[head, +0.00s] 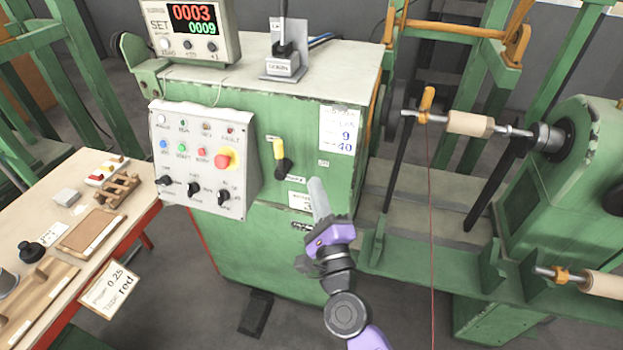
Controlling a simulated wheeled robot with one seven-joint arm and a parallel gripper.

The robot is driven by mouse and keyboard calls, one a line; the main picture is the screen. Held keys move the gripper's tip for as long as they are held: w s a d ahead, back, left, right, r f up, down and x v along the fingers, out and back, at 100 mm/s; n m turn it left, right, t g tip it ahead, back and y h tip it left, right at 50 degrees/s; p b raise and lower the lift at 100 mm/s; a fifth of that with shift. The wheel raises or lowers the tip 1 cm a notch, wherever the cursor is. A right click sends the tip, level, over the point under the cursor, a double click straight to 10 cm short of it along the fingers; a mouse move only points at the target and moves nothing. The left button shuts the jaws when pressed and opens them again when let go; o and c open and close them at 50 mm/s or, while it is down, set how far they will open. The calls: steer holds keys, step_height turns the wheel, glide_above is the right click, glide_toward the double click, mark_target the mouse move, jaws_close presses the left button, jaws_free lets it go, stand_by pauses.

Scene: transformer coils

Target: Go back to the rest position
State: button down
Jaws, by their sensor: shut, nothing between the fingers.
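My gripper (318,200) is in the middle of the head view, at the end of my purple and grey arm. Its fingers are together and hold nothing. It points up and away, in front of the green machine cabinet (270,235). I cannot tell how far the fingertips are from the cabinet.
A grey control panel (203,158) with buttons and knobs is on the cabinet, left of my gripper. A wooden table (85,285) with small items stands at left. The winding machine (560,190) with a wooden core (470,124) and a thin red wire (431,210) is at right.

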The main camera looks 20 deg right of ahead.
steer(key=shift+s, duration=0.1)
stand_by(0.6)
steer(key=s+d+f+n+g+y, duration=0.1)
steer(key=s+f+n+g, duration=0.1)
steer(key=s+n, duration=1)
steer(key=s+d+f+n+g+y+b, duration=0.1)
steer(key=s+n+g, duration=0.3)
steer(key=s+n, duration=0.8)
steer(key=s+d+f, duration=0.1)
steer(key=s, duration=1.6)
steer(key=shift+s+f, duration=0.35)
